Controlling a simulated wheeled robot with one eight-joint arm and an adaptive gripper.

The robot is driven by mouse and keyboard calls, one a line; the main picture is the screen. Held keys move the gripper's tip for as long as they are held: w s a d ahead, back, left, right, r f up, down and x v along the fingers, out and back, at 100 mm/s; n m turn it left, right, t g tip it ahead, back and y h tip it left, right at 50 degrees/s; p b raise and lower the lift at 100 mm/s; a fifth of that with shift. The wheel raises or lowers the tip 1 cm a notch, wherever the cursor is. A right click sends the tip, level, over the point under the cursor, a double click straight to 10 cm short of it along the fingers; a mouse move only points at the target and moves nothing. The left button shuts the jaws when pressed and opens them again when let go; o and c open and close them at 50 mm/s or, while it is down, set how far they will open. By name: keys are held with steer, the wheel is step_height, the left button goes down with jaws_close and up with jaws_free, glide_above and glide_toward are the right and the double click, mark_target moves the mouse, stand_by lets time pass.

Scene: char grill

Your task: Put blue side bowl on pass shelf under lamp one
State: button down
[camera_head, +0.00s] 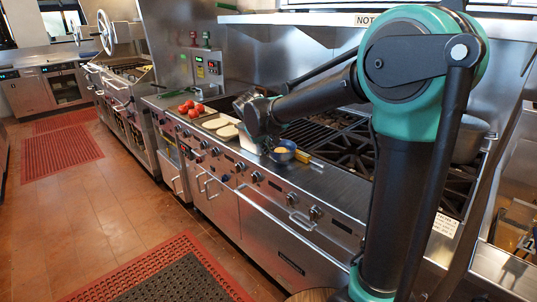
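A small dark blue bowl (286,157) with something pale orange in it sits on the steel front ledge of the range, right of the flat griddle. My gripper (264,138) is at the end of my arm, just left of and above the bowl. It is dark, small and seen from behind, so its fingers and any contact with the bowl are not clear. No lamp is clearly visible.
A white block (248,140) stands beside the gripper. Red mats (60,154) lie on the open tiled floor.

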steer(key=shift+f, duration=0.75)
steer(key=shift+f, duration=0.15)
steer(key=c, duration=1.7)
jaws_free()
